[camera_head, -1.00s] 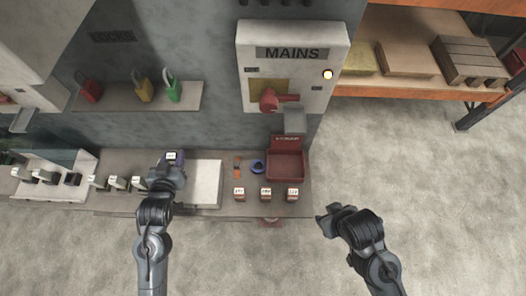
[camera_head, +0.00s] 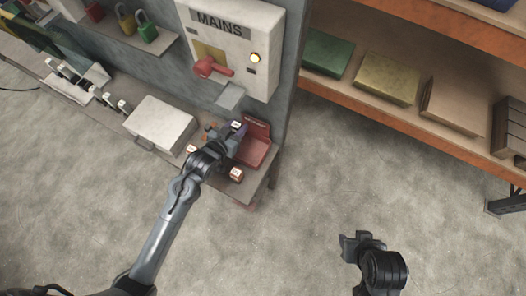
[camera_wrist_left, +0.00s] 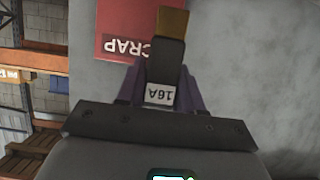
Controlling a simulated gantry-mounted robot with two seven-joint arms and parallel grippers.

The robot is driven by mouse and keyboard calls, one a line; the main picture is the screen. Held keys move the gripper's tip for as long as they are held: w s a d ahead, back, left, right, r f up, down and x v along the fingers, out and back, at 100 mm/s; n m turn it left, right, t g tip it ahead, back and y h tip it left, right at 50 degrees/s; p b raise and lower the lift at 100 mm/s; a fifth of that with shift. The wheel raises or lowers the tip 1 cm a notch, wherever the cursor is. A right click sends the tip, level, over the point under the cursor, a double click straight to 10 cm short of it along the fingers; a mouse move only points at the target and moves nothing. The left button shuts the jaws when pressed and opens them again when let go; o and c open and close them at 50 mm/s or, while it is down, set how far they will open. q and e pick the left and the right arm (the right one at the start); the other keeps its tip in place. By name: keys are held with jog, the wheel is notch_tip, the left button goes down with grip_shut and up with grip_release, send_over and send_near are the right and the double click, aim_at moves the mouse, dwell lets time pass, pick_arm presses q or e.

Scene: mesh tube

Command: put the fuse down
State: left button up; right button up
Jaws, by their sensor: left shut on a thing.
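My left gripper (camera_head: 230,131) is shut on a fuse (camera_head: 236,125), held above the bench by the red scrap bin (camera_head: 262,150). In the left wrist view the fuse (camera_wrist_left: 167,60) is dark with a brassy tip and a white 16A label. The purple fingers of my left gripper (camera_wrist_left: 160,92) grip its sides. Part of the red bin marked SCRAP (camera_wrist_left: 115,30) shows behind the fuse. I cannot tell the height of the fuse over the bench. My right gripper (camera_head: 355,240) is over the floor, away from the bench, its jaw gap unclear.
The MAINS box (camera_head: 230,45) with a red handle hangs above. Orange shelving (camera_head: 400,105) is at right.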

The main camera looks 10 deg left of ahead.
pick_arm(q)
jog(key=shift+d+f, duration=0.2)
jog(key=shift+f, duration=0.2)
notch_tip(320, 180, down, 4)
jog(key=shift+r+b, duration=0.2)
jog(key=shift+b, duration=0.1)
notch_tip(320, 180, down, 4)
jog(key=shift+r, duration=0.25)
jog(key=shift+f, duration=0.1)
jog(key=shift+f+b, duration=0.1)
jog(key=shift+b, duration=0.2)
jog(key=o, duration=1)
jog(key=shift+o, duration=0.2)
